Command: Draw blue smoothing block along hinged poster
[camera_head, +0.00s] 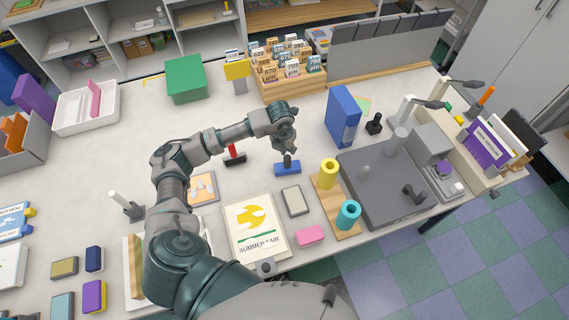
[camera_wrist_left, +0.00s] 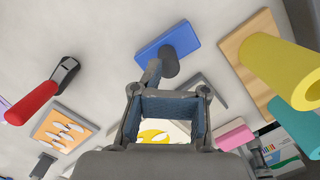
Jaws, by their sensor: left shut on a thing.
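The blue smoothing block (camera_head: 287,169) lies on the worktop, beyond the poster's upper right corner. It has a dark upright knob and also shows in the left wrist view (camera_wrist_left: 184,38). My left gripper (camera_head: 287,151) is directly above the block, shut on its knob; the exact contact is partly hidden. In the left wrist view my gripper (camera_wrist_left: 168,105) shows its linkages with blue-grey pads. The poster (camera_head: 253,229), white with a yellow picture and "SUMMER FAIR", lies near the front edge. Its yellow part shows between my gripper's linkages (camera_wrist_left: 155,136). My right gripper is not in view.
A red-handled tool (camera_head: 233,153) lies left of the block. A grey-framed pad (camera_head: 294,201) and pink block (camera_head: 310,235) lie right of the poster. Yellow (camera_head: 328,173) and teal (camera_head: 348,214) rolls stand on a wooden board. A blue binder (camera_head: 342,115) stands behind.

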